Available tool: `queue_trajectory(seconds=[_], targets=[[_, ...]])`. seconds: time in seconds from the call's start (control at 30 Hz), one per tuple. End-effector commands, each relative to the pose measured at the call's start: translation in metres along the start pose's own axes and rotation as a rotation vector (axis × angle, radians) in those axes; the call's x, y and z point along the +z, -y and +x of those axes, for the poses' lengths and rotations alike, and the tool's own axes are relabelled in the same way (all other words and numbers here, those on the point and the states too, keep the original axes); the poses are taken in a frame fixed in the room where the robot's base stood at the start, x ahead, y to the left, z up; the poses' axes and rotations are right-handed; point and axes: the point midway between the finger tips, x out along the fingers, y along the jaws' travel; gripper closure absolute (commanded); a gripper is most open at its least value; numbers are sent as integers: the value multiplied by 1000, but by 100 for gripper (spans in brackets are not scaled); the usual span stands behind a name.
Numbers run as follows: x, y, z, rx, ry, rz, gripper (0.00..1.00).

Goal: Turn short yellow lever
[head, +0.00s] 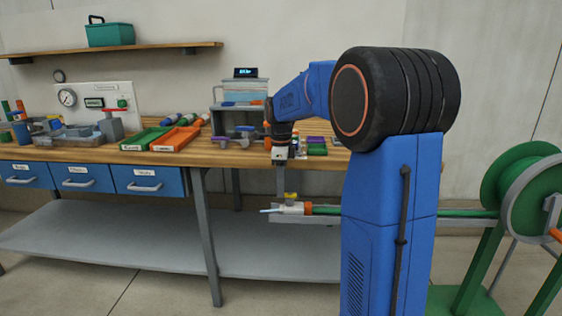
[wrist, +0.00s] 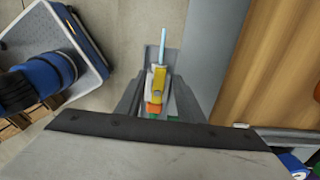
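The short yellow lever (head: 291,195) sits on top of a small white valve body (head: 292,208), low in front of the bench. In the wrist view the lever (wrist: 158,78) lies roughly along the line of the valve and light blue tube (wrist: 163,42). An orange collar (head: 308,208) joins the valve to a green hose. My gripper (head: 281,190) points down just above the valve. In the wrist view its grey fingers (wrist: 157,98) stand apart on either side of the lever, with nothing visibly gripped. Whether a finger touches the lever cannot be told.
A grey bracket (head: 300,220) lies under the valve. The wooden bench (head: 235,157) stands behind, carrying green and orange trays. A green hose reel (head: 515,190) stands at right. A grey lower shelf (head: 130,240) and open floor lie at left.

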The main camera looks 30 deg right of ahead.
Motion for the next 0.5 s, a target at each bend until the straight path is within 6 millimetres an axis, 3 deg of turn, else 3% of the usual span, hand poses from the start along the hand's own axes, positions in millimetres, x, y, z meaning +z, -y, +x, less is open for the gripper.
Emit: queue_trajectory(seconds=[0.5], targets=[[0, 1, -100, -5, 2, 0, 66]])
